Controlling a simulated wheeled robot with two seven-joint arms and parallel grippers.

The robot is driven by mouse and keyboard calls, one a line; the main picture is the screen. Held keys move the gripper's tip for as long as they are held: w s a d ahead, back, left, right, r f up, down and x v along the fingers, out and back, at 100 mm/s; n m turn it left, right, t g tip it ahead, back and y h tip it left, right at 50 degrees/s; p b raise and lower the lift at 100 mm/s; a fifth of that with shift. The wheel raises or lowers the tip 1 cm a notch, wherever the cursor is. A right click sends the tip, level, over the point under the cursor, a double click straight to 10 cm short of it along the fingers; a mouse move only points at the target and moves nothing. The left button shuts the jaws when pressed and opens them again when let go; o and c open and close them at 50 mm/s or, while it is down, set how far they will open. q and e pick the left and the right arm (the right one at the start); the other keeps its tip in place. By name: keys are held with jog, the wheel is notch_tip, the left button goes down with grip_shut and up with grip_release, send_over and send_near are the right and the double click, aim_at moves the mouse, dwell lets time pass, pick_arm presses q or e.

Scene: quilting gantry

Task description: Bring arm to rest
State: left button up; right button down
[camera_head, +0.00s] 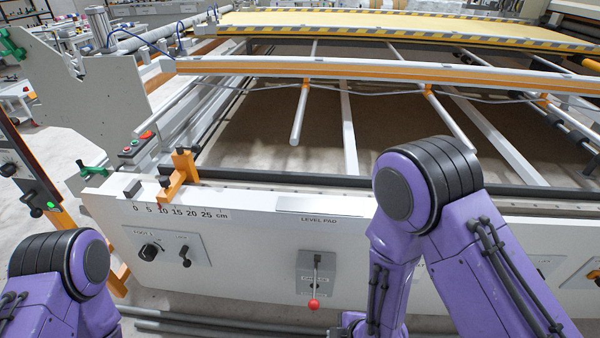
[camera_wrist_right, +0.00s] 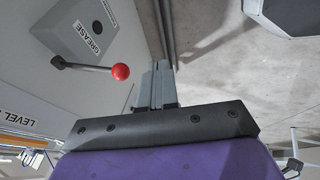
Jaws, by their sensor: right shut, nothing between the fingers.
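My right arm (camera_head: 400,215) bends down in front of the white machine panel in the head view. My right gripper (camera_wrist_right: 158,84) shows in the right wrist view with its two grey fingers together and nothing between them. It is apart from the red lever ball (camera_wrist_right: 121,72), which lies just left of the fingers in that view. My left arm (camera_head: 60,270) is at the lower left of the head view, bent down. My left gripper is outside the view.
The grey grease box (camera_head: 305,270) sticks out of the white panel (camera_head: 245,230), its lever ending in a red ball (camera_head: 314,304). An orange bracket (camera_head: 180,178) stands on the panel's top edge. Grey pipes (camera_head: 210,326) run along the floor. Bare floor (camera_wrist_right: 225,65) lies beyond my right fingers.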

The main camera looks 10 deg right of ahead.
jog(key=d+m+t+h, duration=0.25)
jog(key=d+m, duration=0.45)
jog(key=m, duration=0.8)
jog(key=s+d+f+m+g+h, duration=0.2)
jog(key=s+d+f+m, duration=0.1)
jog(key=s, duration=0.4)
jog(key=s+d+f+m+g+h, duration=0.2)
jog(key=s+d+m, duration=0.2)
jog(key=s+d, duration=0.2)
jog(key=shift+s+f+m, duration=0.3)
jog(key=shift+s+f, duration=0.1)
